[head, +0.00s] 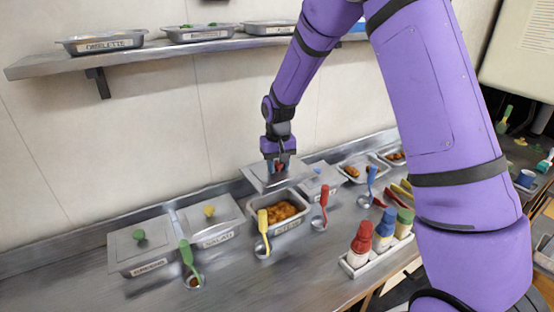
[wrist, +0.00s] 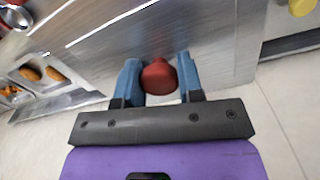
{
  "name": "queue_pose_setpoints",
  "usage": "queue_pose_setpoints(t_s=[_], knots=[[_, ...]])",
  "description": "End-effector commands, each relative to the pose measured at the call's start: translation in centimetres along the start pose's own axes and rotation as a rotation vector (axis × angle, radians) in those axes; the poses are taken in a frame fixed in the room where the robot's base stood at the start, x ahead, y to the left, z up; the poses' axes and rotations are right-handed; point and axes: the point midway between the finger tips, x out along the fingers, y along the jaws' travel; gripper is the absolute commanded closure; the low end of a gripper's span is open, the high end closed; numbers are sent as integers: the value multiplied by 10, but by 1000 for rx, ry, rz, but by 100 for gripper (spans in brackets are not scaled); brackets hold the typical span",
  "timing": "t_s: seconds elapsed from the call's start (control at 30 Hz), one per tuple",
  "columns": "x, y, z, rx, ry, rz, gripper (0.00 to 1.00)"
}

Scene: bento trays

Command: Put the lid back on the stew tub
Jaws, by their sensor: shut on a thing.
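The stew tub (head: 305,213) is an open metal tub with orange-brown stew (head: 282,212) in it, in the middle of the counter in the head view; its label is too blurred to read surely. My gripper (head: 278,167) is shut on the red knob (wrist: 160,76) of a flat grey metal lid (head: 262,183). The knob sits between the two blue fingers in the wrist view, with the lid (wrist: 120,52) beyond it. In the head view the lid appears above and behind the tub, apart from it and roughly level. It hides part of the tub's back rim.
A yellow-handled ladle (head: 263,222) and red-handled ladle (head: 323,200) stand in front. A bottle rack (head: 352,268) is front right. A shelf (head: 150,51) hangs above.

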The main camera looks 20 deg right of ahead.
Motion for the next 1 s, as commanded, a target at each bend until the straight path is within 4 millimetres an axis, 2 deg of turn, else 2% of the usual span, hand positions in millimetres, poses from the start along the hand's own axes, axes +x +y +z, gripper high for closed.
queue_pose_setpoints(t_s=[1.0], knots=[[101, 0, 0, 0, -2, 0, 92]])
